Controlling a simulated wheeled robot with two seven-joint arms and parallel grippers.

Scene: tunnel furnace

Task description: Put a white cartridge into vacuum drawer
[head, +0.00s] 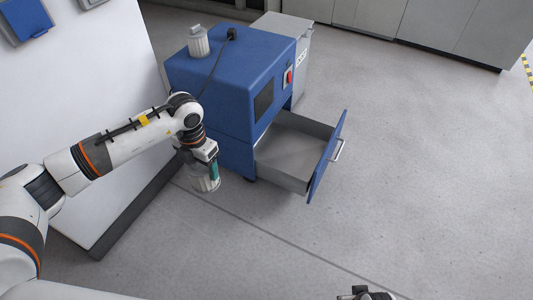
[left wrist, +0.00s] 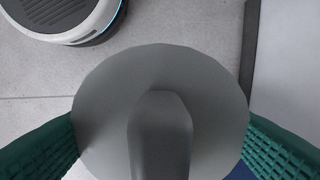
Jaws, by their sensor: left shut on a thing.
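My left gripper (head: 213,167) is shut on a white cartridge (head: 205,183), which hangs below it to the left of the open drawer, apart from the drawer. In the left wrist view the cartridge's round grey end (left wrist: 100,100) lies between the two green finger pads. The vacuum drawer (head: 290,160) is pulled out of the blue machine (head: 215,75) and looks empty. Another white cartridge (head: 198,42) stands upright on top of the blue machine. Part of my right arm shows at the bottom edge of the head view; its fingers cannot be made out.
A white wall or cabinet side (head: 85,110) stands at the left, close to my left arm. The drawer's blue front (head: 328,158) with its handle juts into the open floor. Grey cabinets (head: 430,20) line the back. The floor at the right is clear.

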